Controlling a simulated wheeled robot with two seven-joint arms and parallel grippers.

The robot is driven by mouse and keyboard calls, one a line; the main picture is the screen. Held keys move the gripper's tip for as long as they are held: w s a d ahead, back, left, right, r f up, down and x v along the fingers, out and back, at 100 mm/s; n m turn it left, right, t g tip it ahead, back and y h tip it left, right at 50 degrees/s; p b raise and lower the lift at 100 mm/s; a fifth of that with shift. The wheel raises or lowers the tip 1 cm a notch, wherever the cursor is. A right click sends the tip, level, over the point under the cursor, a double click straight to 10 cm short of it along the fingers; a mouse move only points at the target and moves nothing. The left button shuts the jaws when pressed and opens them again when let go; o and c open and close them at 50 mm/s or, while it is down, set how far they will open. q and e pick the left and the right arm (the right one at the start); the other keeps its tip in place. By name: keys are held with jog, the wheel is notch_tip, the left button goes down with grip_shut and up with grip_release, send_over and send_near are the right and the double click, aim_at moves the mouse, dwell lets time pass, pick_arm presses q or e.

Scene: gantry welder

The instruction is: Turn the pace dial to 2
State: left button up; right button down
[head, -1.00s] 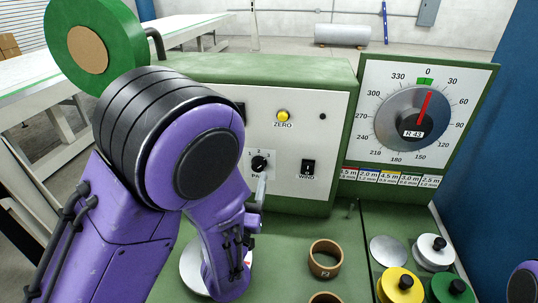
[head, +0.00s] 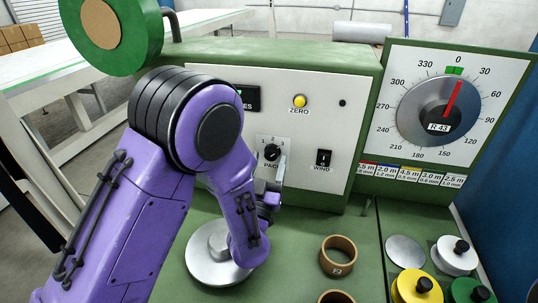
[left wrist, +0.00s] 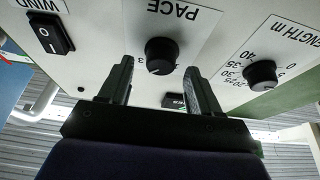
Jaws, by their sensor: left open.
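The pace dial (head: 272,152) is a small black knob on the white panel, below the digits 1, 2 and 3. In the left wrist view the dial (left wrist: 161,55) appears upside down under the word PACE, with a 3 beside it. I cannot clearly tell which digit its mark points to. My left gripper (head: 277,176) is just below the dial in the head view. In the left wrist view its two dark fingers (left wrist: 159,72) are open, one on each side of the dial, with visible gaps. My right gripper is not in view.
The WIND switch (head: 323,158) is right of the dial and the yellow ZERO button (head: 300,101) is above. The LENGTH knob (left wrist: 260,75) shows in the left wrist view. A large round scale (head: 438,110) stands right. Rings and spools (head: 338,256) sit on the green bench.

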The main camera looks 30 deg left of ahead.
pick_arm(q)
jog(key=shift+w+a+r, duration=0.15)
jog(key=shift+w+r, duration=0.1)
jog(key=shift+w, duration=0.45)
jog(key=shift+s, duration=0.1)
jog(key=c, duration=1.1)
jog(key=shift+o, duration=0.3)
